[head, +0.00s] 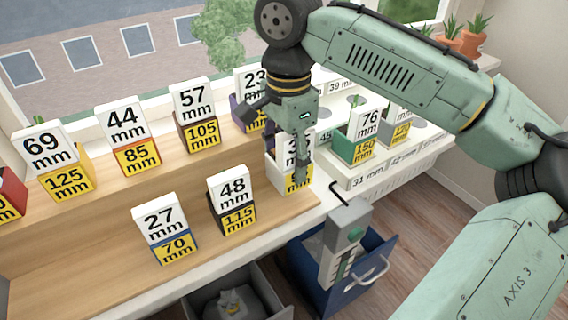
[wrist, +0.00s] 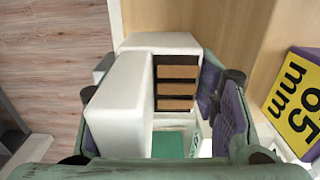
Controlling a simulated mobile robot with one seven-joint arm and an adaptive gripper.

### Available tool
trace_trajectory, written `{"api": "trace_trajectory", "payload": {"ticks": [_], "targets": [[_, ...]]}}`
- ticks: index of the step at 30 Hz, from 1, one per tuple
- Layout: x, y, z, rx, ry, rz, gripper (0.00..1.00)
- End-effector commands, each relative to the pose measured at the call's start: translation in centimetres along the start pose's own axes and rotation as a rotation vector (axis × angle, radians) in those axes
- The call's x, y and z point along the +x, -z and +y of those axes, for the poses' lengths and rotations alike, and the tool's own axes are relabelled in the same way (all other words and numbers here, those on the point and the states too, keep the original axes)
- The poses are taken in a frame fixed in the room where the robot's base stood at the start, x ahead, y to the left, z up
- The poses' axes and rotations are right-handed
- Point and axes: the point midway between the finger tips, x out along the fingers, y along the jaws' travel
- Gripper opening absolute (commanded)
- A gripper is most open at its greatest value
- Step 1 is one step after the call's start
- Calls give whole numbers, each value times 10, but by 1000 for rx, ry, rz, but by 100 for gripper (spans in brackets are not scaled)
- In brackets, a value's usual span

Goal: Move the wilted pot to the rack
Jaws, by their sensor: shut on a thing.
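My gripper (head: 298,160) is shut on a white box-shaped pot (head: 281,174) at the right end of the wooden stepped shelf (head: 105,260). Its card starts with a 3 and is partly hidden by a finger. In the wrist view, the white pot (wrist: 118,115) sits between the fingers, with brown slats and a green patch beside it. The white rack (head: 390,170) is to the right, with slots labelled in mm.
The rack holds a green pot (head: 358,147) marked 76 and a grey pot (head: 401,128). A purple pot (wrist: 299,95) stands close to my gripper. Several more labelled pots stand left on the shelf. A blue open drawer (head: 375,262) with a grey device (head: 343,240) is below.

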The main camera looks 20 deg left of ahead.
Motion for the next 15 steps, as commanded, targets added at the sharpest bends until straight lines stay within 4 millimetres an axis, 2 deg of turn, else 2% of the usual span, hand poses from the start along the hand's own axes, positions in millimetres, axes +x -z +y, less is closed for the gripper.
{"api": "trace_trajectory", "payload": {"ticks": [5, 12, 15], "targets": [[4, -3, -6, 1, -1, 0, 12], [33, -3, -6, 1, -1, 0, 12], [36, -3, -6, 1, 1, 1, 12]]}}
